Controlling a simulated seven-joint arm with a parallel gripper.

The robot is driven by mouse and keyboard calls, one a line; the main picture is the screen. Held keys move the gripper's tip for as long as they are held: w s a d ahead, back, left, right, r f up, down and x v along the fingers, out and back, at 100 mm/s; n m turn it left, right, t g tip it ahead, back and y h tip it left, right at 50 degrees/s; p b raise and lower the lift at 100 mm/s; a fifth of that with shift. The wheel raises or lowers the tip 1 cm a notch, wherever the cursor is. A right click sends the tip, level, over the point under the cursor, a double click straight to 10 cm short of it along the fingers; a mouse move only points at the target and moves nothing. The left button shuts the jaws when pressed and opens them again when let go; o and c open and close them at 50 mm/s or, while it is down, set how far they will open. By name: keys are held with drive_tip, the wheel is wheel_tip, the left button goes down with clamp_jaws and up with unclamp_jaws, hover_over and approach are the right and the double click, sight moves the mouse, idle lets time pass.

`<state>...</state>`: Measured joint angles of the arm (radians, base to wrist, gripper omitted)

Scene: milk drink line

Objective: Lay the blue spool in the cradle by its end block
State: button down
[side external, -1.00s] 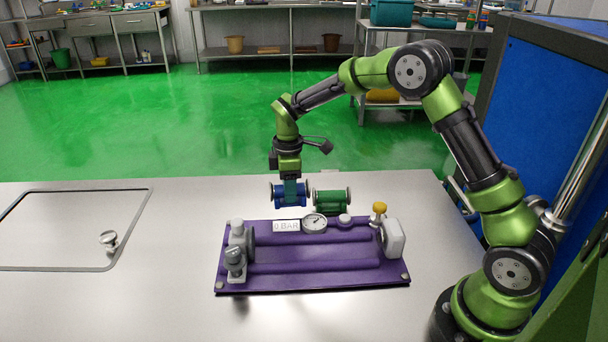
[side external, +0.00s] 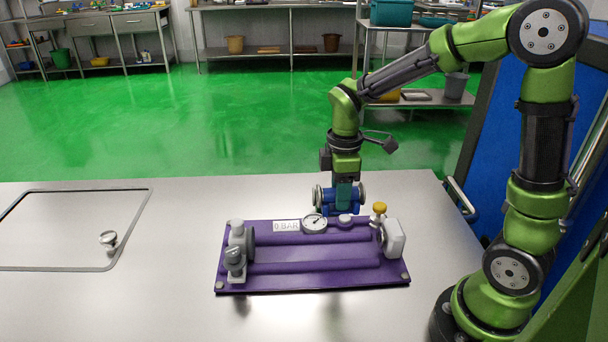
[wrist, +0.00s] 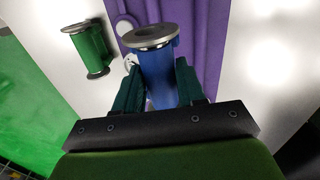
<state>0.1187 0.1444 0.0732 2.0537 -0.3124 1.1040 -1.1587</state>
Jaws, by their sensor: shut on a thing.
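The blue spool (side external: 328,199) has grey round end flanges and is held level above the table, behind the purple cradle (side external: 315,283). My gripper (side external: 343,196) is shut around the spool's middle. In the wrist view the blue spool (wrist: 160,80) sits between my gripper's two dark green fingers (wrist: 158,88). The cradle is a purple plate with two long raised rails. A grey end block (side external: 236,262) stands at its left end, and a white block (side external: 394,240) stands at its right end.
A green spool (wrist: 91,47) stands apart from the blue one in the wrist view; in the side view it is hidden. A gauge (side external: 314,223), a "0 BAR" label (side external: 286,226) and a yellow knob (side external: 379,208) line the cradle's back edge.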

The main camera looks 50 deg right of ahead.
drive_tip(key=s+f, duration=0.4)
drive_tip(key=f, duration=0.1)
drive_tip(key=shift+s+a, duration=0.15)
drive_tip(key=shift+s, duration=0.2)
drive_tip(key=shift+f, duration=2.1)
drive_tip(key=shift+f, duration=0.2)
drive_tip(key=c, duration=0.7)
unclamp_jaws()
drive_tip(key=shift+o, duration=0.2)
drive_tip(key=shift+r, duration=0.1)
